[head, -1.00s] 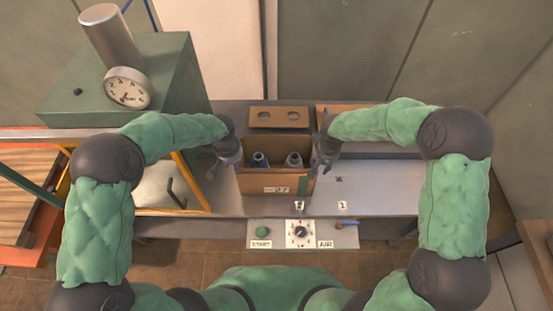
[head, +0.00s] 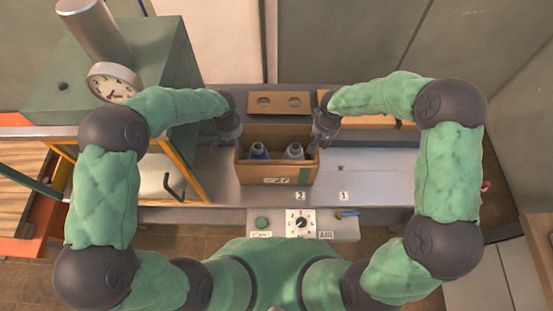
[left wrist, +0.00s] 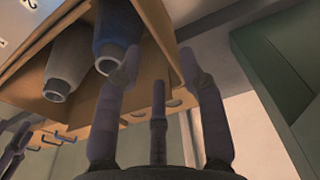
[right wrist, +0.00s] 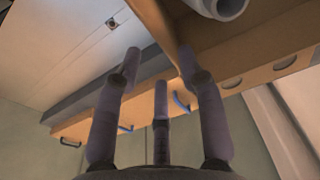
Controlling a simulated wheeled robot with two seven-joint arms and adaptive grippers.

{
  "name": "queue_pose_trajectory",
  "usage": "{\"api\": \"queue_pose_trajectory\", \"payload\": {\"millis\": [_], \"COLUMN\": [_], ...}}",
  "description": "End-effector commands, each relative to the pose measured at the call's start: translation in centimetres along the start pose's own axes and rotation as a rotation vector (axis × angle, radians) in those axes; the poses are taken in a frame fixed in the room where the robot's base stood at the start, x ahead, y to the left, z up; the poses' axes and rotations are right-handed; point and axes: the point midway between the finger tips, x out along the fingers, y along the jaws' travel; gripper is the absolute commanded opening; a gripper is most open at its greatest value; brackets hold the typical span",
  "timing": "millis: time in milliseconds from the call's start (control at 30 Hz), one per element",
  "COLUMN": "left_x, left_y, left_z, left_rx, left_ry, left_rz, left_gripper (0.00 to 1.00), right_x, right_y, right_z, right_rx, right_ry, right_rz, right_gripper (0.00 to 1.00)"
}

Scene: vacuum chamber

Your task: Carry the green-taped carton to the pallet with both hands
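The open brown carton (head: 252,173) with green tape on its front stands on the grey bench (head: 375,180). In the left wrist view, the left fingers (left wrist: 159,65) are spread on either side of a wall. In the right wrist view, the right fingers (right wrist: 159,60) are likewise spread around a wall. Firm contact is not visible. Slatted wood (head: 22,200) at the far left may be the pallet.
A brown holed panel (head: 279,102) stands behind the carton. A green machine with a gauge (head: 113,83) stands at back left, beside a yellow frame (head: 187,176). A control panel (head: 301,224) sits at the bench front. The bench right of the carton is mostly clear.

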Motion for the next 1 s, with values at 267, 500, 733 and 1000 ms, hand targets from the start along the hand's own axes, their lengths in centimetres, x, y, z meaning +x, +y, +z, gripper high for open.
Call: {"api": "queue_pose_trajectory", "payload": {"millis": [267, 500, 733, 1000], "left_x": [4.8, 7.7, 8.5, 8.6], "left_y": [0.0, 0.0, 0.0, 0.0], "left_z": [0.1, 0.1, 0.1, 0.1], "left_rx": [0.000, 0.001, 0.000, 0.001], "left_ry": [-0.004, -0.002, -0.001, -0.001], "left_rz": [0.000, 0.000, 0.001, 0.001], "left_gripper": [0.40, 0.40, 0.40, 0.34], "right_x": [4.8, 7.6, 8.5, 8.5], "right_y": [0.0, 0.0, 0.0, 0.0], "right_z": [0.1, 0.1, 0.0, 0.0], "right_rx": [-0.001, 0.000, -0.001, -0.001], "right_ry": [-0.003, -0.001, 0.000, 0.000], "right_rz": [0.000, 0.000, 0.000, 0.000], "right_gripper": [0.40, 0.40, 0.40, 0.34]}}
